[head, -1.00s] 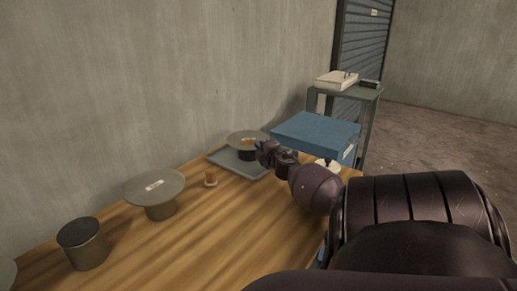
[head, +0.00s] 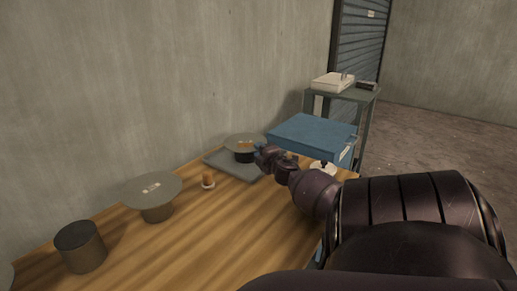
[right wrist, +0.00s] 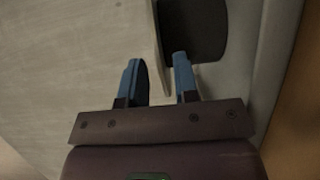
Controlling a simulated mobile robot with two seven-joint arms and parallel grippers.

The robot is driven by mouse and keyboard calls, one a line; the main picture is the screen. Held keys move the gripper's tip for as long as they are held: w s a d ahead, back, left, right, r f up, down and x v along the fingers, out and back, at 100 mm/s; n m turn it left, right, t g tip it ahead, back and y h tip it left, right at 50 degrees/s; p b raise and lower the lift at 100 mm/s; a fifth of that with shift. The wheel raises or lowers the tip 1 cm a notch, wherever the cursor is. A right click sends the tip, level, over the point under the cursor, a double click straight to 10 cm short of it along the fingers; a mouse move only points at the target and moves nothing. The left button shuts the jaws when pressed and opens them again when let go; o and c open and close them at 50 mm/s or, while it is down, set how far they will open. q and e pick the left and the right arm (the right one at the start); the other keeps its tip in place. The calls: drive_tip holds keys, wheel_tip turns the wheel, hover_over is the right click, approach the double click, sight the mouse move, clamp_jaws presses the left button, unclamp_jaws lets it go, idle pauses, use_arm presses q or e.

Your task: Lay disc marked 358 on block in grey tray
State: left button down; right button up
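A round grey disc (head: 240,138) lies on a dark block (head: 244,156) in the grey tray (head: 222,164) by the wall. It looks about level; its marking is too small to read. My right gripper (head: 258,150) is at the disc's right side. In the right wrist view, its blue fingers (right wrist: 158,72) stand apart, with the disc's rim (right wrist: 158,45) in the gap between them. Space shows beside the rim, so the fingers do not look closed on it. The dark block (right wrist: 194,30) is just beyond the fingertips. My left gripper is out of view.
Another disc (head: 168,190) with a pale label rests on a block nearer on the wooden table (head: 185,240). A dark-topped cylinder (head: 80,247) is front left. A blue box (head: 305,132) is behind my right arm.

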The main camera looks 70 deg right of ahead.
drive_tip(key=p+v, duration=0.1)
drive_tip(key=v, duration=0.8)
drive_tip(key=shift+r+p, duration=0.15)
drive_tip(key=shift+p, duration=0.15)
drive_tip(key=shift+s+a, duration=0.35)
